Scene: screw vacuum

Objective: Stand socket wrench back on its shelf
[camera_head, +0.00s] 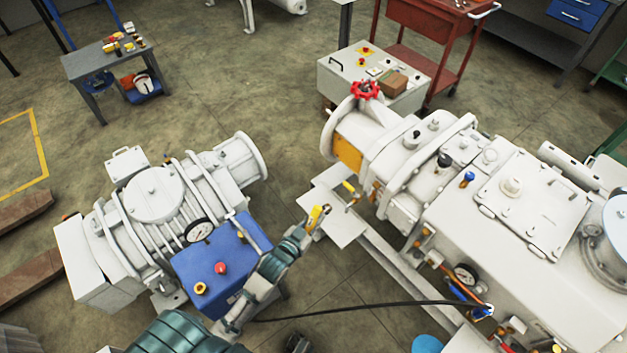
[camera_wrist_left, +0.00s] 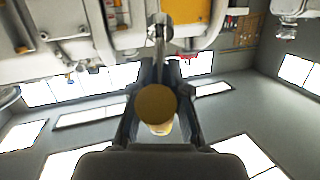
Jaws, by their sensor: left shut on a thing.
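My left gripper (camera_head: 308,226) is shut on the socket wrench (camera_head: 315,215), whose yellow handle shows between the fingers in the head view. In the left wrist view the round yellow-brown handle end (camera_wrist_left: 156,104) sits between the two dark fingers, and a metal shaft (camera_wrist_left: 158,38) extends beyond it toward the machine. A pale flat shelf (camera_head: 341,229) juts from the white pump unit just right of the gripper. I cannot tell whether the wrench touches it. My right gripper is not in the head view.
Another yellow-handled item (camera_head: 350,188) is at the shelf's back side. The large white pump (camera_head: 520,215) fills the right. A motor with a blue control box (camera_head: 222,258) stands left, close to my arm. A black cable (camera_head: 380,307) runs across the front.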

